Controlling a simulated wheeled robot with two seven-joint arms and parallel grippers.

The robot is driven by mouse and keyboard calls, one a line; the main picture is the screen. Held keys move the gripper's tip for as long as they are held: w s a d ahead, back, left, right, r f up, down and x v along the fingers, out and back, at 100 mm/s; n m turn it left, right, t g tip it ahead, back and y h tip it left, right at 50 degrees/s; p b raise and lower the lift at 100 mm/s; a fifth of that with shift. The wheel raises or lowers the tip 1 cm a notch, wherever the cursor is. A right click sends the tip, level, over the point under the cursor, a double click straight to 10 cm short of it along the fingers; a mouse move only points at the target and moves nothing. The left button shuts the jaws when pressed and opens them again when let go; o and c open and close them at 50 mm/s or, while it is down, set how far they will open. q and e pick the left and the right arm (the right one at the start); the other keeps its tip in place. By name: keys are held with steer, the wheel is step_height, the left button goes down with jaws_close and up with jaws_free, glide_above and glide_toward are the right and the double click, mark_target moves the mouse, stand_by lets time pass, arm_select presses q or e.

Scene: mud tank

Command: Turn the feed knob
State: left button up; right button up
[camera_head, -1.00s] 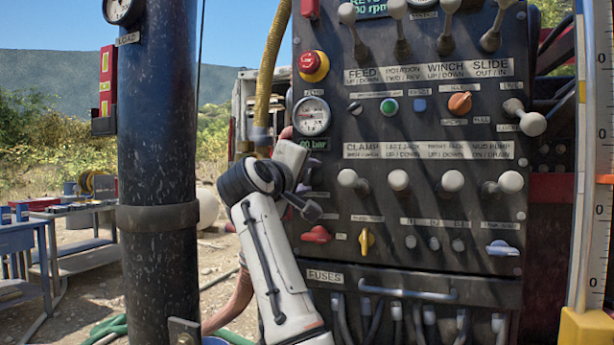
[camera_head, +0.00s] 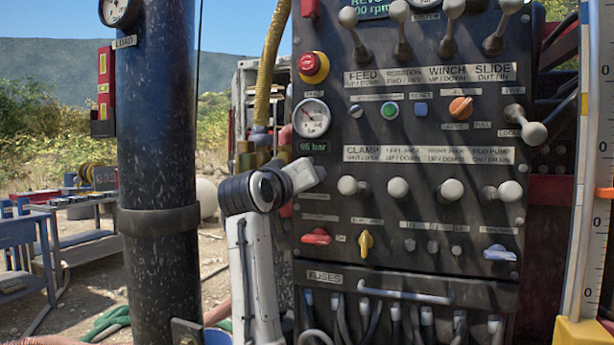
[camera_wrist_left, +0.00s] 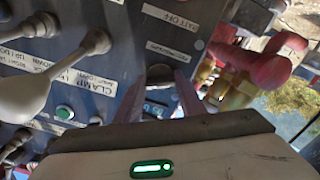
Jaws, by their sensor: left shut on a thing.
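The control panel (camera_head: 420,225) stands upright in front of me. My left gripper (camera_head: 314,174) is at its left edge, below the pressure gauge, and its white hand points at the panel face. In the left wrist view my left gripper (camera_wrist_left: 161,82) has its two fingers on either side of a small dark knob (camera_wrist_left: 160,72) below a printed label. I take this for the feed knob; its label is too small to read. In the head view the hand hides it. The gripper is shut on it. My right gripper is in neither view.
Close by are the gauge (camera_head: 311,118) with its "95 bar" display, a red stop button (camera_head: 313,67) above and a red handle (camera_head: 316,236) below. Several white-knobbed levers and an orange knob (camera_head: 460,108) lie to the right. A dark column (camera_head: 158,170) stands left.

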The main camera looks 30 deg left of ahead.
arm_select(q)
steer(key=shift+m, duration=0.3)
steer(key=o, duration=1)
steer(key=shift+o, duration=0.2)
steer(key=shift+s, duration=0.1)
steer(key=v, duration=1)
steer(key=shift+b, duration=0.35)
steer(key=shift+d, duration=0.1)
